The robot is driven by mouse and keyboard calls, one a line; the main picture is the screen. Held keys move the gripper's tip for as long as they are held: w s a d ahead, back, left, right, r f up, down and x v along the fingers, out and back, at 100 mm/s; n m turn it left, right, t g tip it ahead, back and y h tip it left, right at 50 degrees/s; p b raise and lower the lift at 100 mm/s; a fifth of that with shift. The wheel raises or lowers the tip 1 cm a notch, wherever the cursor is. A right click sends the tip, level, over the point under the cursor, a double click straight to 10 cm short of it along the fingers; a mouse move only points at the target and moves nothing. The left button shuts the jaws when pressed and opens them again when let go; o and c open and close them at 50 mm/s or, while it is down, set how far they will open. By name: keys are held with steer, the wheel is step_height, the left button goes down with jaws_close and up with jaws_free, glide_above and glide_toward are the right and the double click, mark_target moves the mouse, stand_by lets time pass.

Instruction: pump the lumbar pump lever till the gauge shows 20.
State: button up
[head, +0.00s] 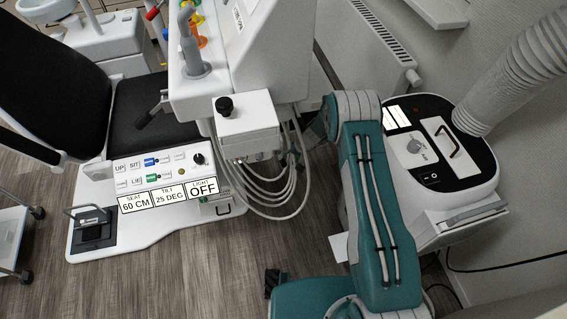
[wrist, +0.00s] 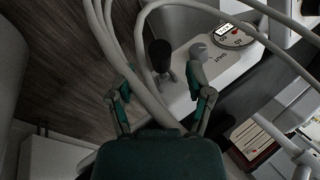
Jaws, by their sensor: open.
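In the wrist view a black-handled lever (wrist: 161,56), which looks like the pump lever, stands on a white housing. A round gauge (wrist: 233,36) lies to its right; its reading is too small to tell. A grey knob (wrist: 198,52) marked SHUT sits between them. My gripper (wrist: 163,88) is open, its teal fingers apart, with the lever ahead between them in the picture. I cannot tell whether anything touches. In the head view my gripper (head: 293,157) is partly hidden beside the white box and hoses; the lever and gauge cannot be made out there.
Pale hoses (wrist: 118,55) cross close over the left finger in the wrist view. In the head view the white box (head: 247,128) with a black knob, the chair (head: 55,95) and a white suction unit (head: 455,165) crowd around my arm. Wood floor (head: 215,275) is open in front.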

mark_target(284, 164)
steer(key=x, duration=0.4)
jaws_close()
